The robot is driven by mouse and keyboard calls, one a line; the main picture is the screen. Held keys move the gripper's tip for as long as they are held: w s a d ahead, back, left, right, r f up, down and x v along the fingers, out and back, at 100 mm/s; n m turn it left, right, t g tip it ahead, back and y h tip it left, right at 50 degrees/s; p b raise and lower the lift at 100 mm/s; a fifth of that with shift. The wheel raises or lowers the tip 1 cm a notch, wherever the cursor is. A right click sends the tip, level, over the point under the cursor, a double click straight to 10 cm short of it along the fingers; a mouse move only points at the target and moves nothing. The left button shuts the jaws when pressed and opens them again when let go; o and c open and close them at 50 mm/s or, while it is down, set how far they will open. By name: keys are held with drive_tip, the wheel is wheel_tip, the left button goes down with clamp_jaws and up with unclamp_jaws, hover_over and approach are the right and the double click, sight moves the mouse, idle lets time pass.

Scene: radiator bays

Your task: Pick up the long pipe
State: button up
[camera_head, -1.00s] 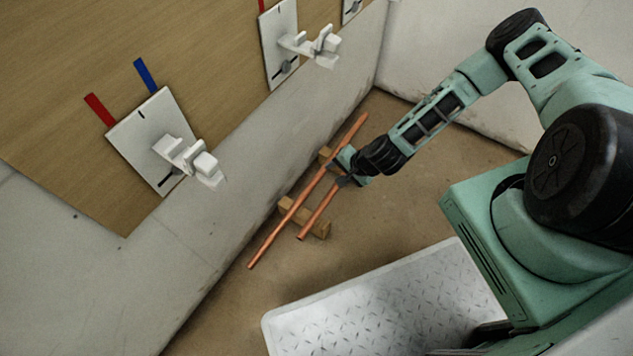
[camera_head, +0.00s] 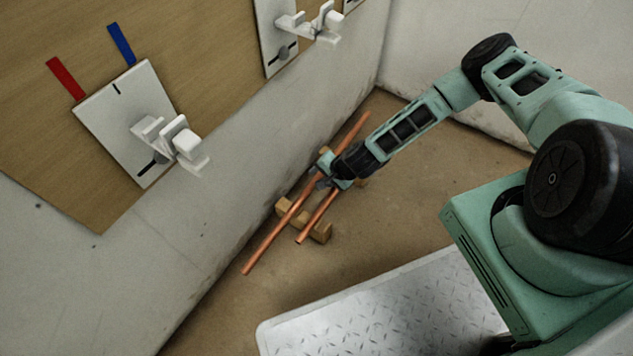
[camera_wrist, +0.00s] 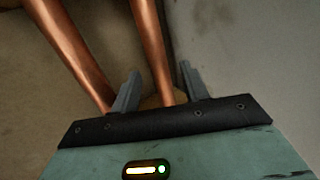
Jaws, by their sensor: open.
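The long copper pipe (camera_head: 268,240) lies slantwise on wooden blocks near the wall. The shorter copper pipe (camera_head: 312,223) lies beside it on the right. My gripper (camera_head: 323,178) is over the long pipe, around its middle, and partly hides it. In the wrist view the long pipe (camera_wrist: 152,40) runs between the two open fingers of my gripper (camera_wrist: 159,70). The short pipe (camera_wrist: 70,50) passes outside the left finger. I cannot tell whether the fingers touch the long pipe.
A notched wooden block (camera_head: 318,230) carries the pipes at the near end. A wooden panel (camera_head: 50,130) with white bracket plates (camera_head: 110,110) hangs on the wall close by. A metal tread plate (camera_head: 370,315) lies in front. The brown floor right of the pipes is clear.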

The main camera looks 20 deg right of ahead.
clamp_jaws()
drive_tip(key=shift+r, duration=0.1)
drive_tip(key=shift+r, duration=0.1)
wheel_tip(320, 180, up, 10)
drive_tip(key=p, duration=0.5)
